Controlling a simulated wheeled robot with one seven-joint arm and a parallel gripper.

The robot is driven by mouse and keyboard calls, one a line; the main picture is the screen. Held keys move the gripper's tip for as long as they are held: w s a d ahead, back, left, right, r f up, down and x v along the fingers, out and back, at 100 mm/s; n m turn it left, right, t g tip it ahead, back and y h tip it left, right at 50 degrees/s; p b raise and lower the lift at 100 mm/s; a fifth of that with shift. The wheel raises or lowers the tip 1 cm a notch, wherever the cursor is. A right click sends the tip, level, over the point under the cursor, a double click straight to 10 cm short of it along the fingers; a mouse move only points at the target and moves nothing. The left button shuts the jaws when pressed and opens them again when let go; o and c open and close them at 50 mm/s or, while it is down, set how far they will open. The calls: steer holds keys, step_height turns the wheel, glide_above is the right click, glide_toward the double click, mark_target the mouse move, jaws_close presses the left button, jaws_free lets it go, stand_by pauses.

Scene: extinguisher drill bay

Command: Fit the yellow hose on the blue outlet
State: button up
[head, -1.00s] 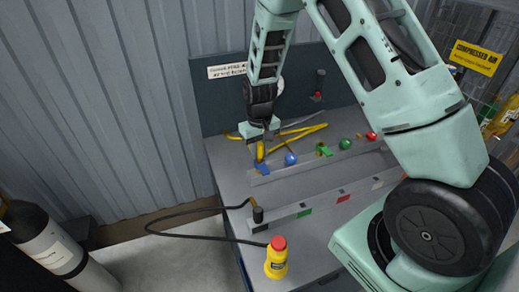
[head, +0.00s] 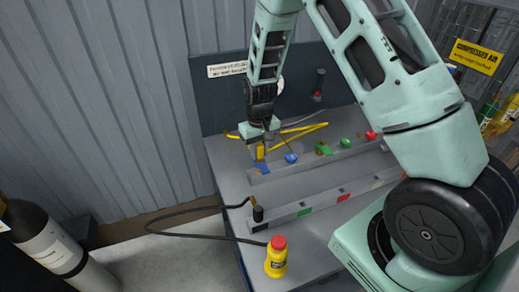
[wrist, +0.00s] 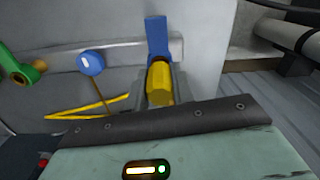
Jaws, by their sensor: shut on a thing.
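My gripper (wrist: 160,92) is shut on the yellow hose's end (wrist: 159,82), which shows between its fingers in the wrist view. In the head view, my gripper (head: 262,150) points down with the yellow end (head: 261,151) below it. The blue outlet piece (wrist: 156,37) is directly beyond the hose end and in line with it. It also shows in the head view (head: 262,168), at the left end of the grey rail. Whether the hose is on the outlet or only in front of it I cannot tell. The rest of the yellow hose (head: 305,133) lies on the bench behind.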

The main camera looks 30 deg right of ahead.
steer(key=shift+f+b, duration=0.35)
steer(key=shift+f, duration=0.2)
steer(key=o, duration=1.1)
steer(key=shift+r, duration=0.1)
step_height(320, 180, up, 17)
steer(key=shift+r+b, duration=0.1)
steer(key=shift+b, duration=1)
